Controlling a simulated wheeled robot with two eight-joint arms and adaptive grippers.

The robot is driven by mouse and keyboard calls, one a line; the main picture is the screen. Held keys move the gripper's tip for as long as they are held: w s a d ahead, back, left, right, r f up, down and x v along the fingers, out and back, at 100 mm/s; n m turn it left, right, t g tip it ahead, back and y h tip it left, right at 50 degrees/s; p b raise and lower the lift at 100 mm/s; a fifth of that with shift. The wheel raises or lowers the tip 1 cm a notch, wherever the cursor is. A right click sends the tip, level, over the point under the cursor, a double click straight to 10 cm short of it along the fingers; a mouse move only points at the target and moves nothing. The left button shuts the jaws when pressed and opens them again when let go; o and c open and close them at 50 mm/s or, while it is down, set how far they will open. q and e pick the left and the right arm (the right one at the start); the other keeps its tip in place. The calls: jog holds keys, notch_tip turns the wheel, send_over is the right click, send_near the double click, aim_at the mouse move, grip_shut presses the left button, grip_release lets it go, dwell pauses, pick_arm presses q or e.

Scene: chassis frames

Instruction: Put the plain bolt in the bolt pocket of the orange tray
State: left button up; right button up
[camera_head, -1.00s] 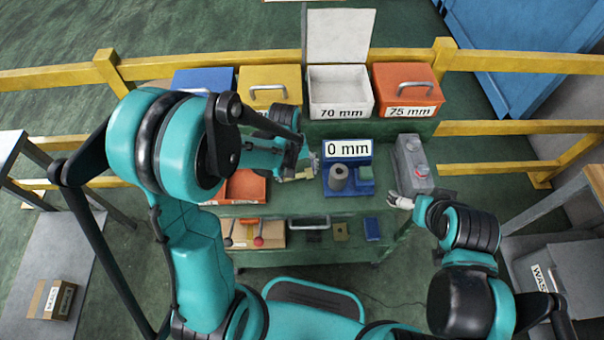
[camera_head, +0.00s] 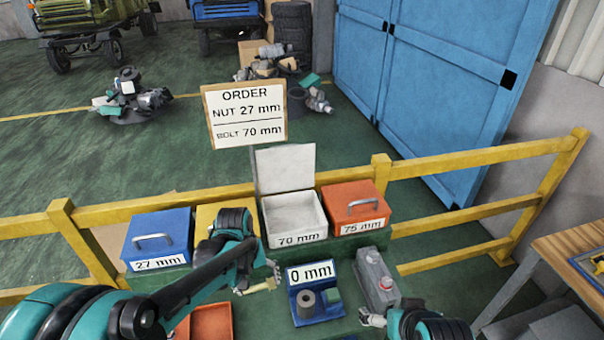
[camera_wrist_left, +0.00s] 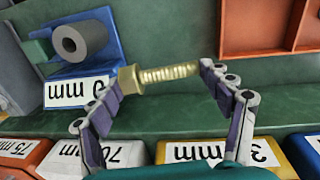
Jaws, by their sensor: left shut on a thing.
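The plain bolt (camera_wrist_left: 165,74), brass-coloured with a thick head and threaded shank, lies lengthwise between the fingertips of my left gripper (camera_wrist_left: 155,82) in the left wrist view. That gripper is shut on it. In the head view my left gripper (camera_head: 268,280) is between the orange tray (camera_head: 208,322) and the blue 0 mm gauge (camera_head: 310,298). The tray is cut off by the lower edge and partly hidden by my left arm; its compartments also show in the left wrist view (camera_wrist_left: 268,40). My right gripper (camera_head: 372,318) is beside the grey box; its jaw opening is unclear.
The grey box (camera_head: 372,275) has a red button. Behind are a lidded blue 27 mm bin (camera_head: 158,240), an open white 70 mm bin (camera_head: 295,215) and an orange 75 mm bin (camera_head: 355,205). The order sign (camera_head: 245,115) reads nut 27 mm, bolt 70 mm.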

pick_arm(q)
jog(key=w+a+f+m+b, duration=0.2)
jog(key=w+a+m, duration=0.1)
jog(key=w, duration=0.1)
jog(key=n+b, duration=0.1)
jog(key=n, duration=0.3)
send_over(266, 311)
jog(key=f, duration=0.3)
jog(key=shift+a+f, duration=0.1)
jog(key=shift+a, duration=0.1)
jog(key=shift+f+b, duration=0.85)
jog(key=shift+f, duration=1.25)
jog(key=shift+f, duration=0.15)
jog(key=o, duration=1.5)
jog(key=shift+c, duration=0.2)
